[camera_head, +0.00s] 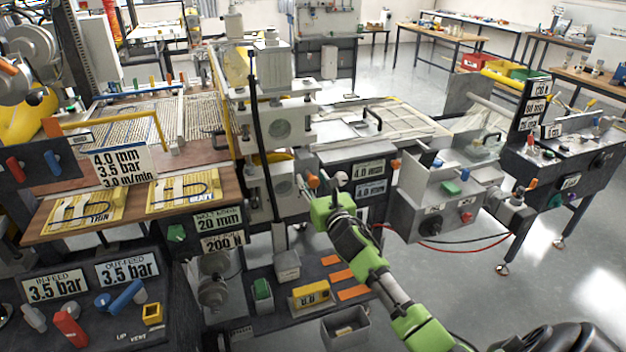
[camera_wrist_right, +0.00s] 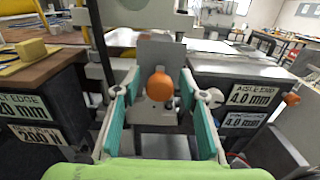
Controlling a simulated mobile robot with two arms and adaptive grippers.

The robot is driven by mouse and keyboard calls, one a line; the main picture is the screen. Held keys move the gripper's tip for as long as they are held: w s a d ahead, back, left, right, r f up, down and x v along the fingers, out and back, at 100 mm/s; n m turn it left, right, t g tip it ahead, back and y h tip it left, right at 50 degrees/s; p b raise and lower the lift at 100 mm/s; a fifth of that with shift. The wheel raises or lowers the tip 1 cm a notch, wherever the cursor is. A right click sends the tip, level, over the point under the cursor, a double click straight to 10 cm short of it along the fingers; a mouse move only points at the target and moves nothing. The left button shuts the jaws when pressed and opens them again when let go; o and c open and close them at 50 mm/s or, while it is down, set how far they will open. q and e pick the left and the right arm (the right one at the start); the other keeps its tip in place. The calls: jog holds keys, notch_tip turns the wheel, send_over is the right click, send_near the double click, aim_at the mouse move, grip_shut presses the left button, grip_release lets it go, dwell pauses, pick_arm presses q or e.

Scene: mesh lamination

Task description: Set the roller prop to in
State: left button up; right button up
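An orange ball knob (camera_head: 312,180) stands at the front of the roller machine, below its pale roller housing (camera_head: 283,128). I take it for the roller prop's handle, but no label on it can be read. In the right wrist view the knob (camera_wrist_right: 160,87) is in front of a grey upright plate (camera_wrist_right: 158,52), centred between the fingers. My right gripper (camera_head: 328,183), on a green arm, is close to the knob. Its fingers (camera_wrist_right: 160,105) are spread with gaps on both sides of the knob. My left gripper is not in view.
A black post (camera_head: 262,150) rises just left of the knob. A second orange knob (camera_head: 395,163) sits right, by the 4.0 mm signs (camera_head: 368,170). A wooden shelf (camera_head: 130,215) lies left. A lower shelf with small blocks and a grey bin (camera_head: 345,330) is below.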

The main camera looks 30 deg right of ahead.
aim_at(307, 169)
grip_shut()
jog(key=b+x, duration=0.3)
jog(key=x, duration=0.3)
jog(key=shift+w+f, duration=0.1)
jog(key=shift+w, duration=0.1)
jog(key=shift+r, duration=0.3)
